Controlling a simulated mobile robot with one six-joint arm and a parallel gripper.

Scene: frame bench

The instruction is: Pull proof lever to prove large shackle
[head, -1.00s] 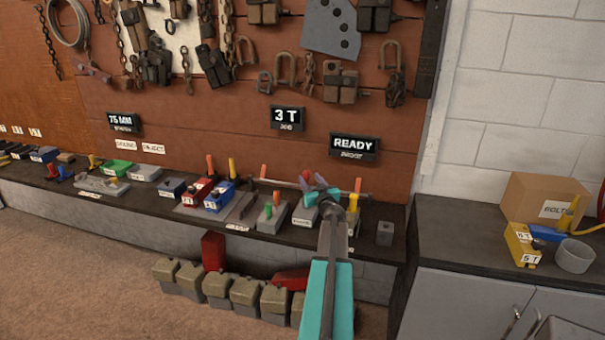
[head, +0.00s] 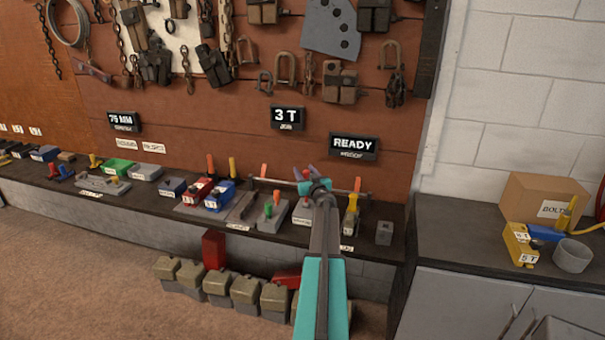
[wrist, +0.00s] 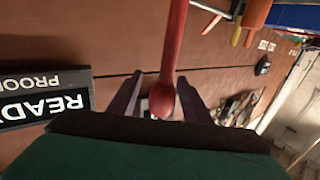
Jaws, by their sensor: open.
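My gripper (head: 309,174) is open over the bench, below and left of the READY display (head: 353,146). In the wrist view, a red lever with a round knob (wrist: 162,99) stands between the two parted fingers of my gripper (wrist: 160,92). I cannot tell whether either finger touches it. The display also shows upside down in the wrist view (wrist: 42,100), reading READY and PROOF. Shackles hang on the board, one in the middle (head: 285,67) and one at the right (head: 392,56); I cannot tell which is the large one.
Orange upright handles (head: 357,184) stand at a crossbar on the bench. A yellow-topped device (head: 351,208) is just right of my arm. Red (head: 195,192) and blue (head: 220,197) devices stand to the left. A cardboard box (head: 540,200) is on the right counter.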

